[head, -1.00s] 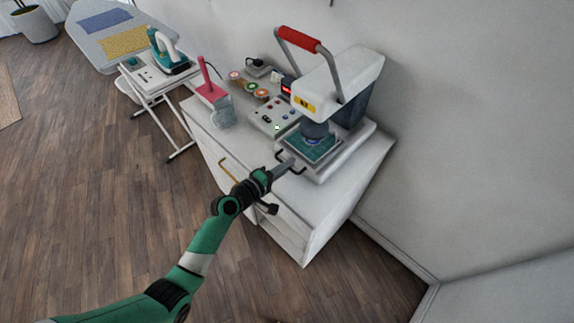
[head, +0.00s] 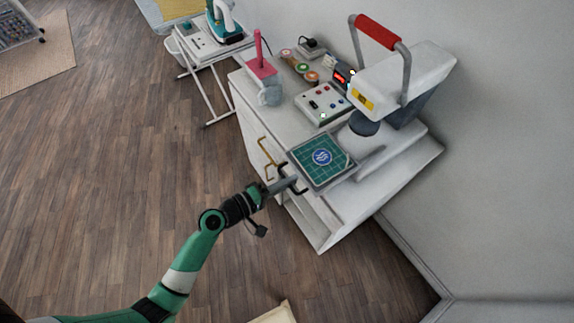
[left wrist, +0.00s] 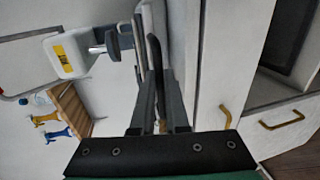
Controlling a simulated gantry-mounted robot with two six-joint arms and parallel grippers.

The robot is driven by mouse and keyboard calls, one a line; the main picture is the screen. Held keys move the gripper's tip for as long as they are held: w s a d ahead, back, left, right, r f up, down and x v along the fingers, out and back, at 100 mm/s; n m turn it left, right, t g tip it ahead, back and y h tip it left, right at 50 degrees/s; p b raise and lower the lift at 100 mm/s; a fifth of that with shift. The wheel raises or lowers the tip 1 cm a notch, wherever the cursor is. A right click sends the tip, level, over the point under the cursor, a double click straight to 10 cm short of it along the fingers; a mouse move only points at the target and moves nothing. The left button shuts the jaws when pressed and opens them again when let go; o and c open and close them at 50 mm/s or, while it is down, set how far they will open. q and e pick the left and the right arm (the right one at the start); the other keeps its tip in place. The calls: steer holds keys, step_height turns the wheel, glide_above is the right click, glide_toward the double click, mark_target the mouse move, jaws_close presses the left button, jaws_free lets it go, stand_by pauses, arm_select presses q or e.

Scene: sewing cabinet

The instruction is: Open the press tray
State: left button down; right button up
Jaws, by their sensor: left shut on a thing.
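The heat press (head: 405,80), white with a red lever handle (head: 378,32), stands on the white cabinet. Its tray (head: 345,172), with a green gridded mat and a round blue emblem, is slid out toward the cabinet's front edge, clear of the round press head (head: 363,124). My left gripper (head: 291,184) is shut on the tray's black handle (head: 283,171) at the front. In the left wrist view my fingers (left wrist: 160,105) close around a dark bar, and the white press head (left wrist: 72,54) shows beyond. My right gripper is not in view.
A gold cabinet handle (head: 265,146) is just below the tray. An iron (head: 222,22) sits on a side stand. Open floor lies in front.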

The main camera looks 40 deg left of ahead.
arm_select(q)
steer(key=shift+s+a, duration=0.1)
steer(key=shift+s, duration=0.05)
steer(key=c, duration=0.9)
jaws_free()
steer(key=p+v, duration=0.3)
steer(key=v, duration=0.8)
steer(key=shift+s+p, duration=0.25)
steer(key=shift+p, duration=0.15)
